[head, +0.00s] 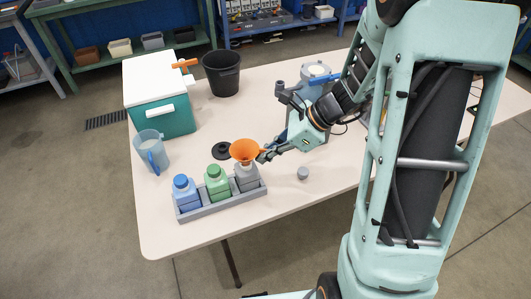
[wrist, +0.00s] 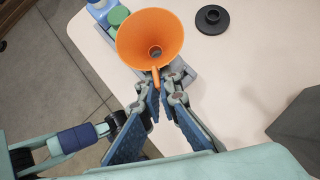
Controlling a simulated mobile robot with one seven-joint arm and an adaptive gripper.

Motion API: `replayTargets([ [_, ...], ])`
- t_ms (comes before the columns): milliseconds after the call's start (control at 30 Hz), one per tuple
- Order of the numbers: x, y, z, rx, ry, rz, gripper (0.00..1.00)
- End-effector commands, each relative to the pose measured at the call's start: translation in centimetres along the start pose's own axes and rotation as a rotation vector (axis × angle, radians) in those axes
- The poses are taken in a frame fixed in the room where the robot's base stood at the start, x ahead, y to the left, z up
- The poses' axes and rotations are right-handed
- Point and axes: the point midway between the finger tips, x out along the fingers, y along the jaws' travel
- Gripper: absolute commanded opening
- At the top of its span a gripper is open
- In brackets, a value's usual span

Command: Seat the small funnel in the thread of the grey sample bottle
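The orange funnel (head: 244,150) is upright directly over the grey sample bottle (head: 247,180), which stands in the right end of a grey rack (head: 218,206). My gripper (head: 263,155) is at the funnel's right side. In the wrist view, the fingertips (wrist: 160,88) close on the small orange tab at the rim of the funnel (wrist: 150,30). The funnel hides most of the bottle there.
A blue bottle (head: 186,193) and a green bottle (head: 216,184) share the rack. A small grey cap (head: 303,173) and a black disc (head: 221,150) lie nearby. A jug (head: 151,150), a cooler box (head: 160,100) and a black bin (head: 222,75) stand farther back. The table's front right is clear.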

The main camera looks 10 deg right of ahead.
Motion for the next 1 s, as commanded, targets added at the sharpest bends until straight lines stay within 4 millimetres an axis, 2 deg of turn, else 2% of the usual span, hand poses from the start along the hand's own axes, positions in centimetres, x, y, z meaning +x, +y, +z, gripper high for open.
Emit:
replayTargets([
  [633,1.3,0.0,-1.1,0.000,0.000,0.000,0.00],
  [700,1.2,0.0,-1.0,0.000,0.000,0.000,0.10],
  [833,1.2,0.0,-1.0,0.000,0.000,0.000,0.25],
  [1000,1.2,0.0,-1.0,0.000,0.000,0.000,0.25],
])
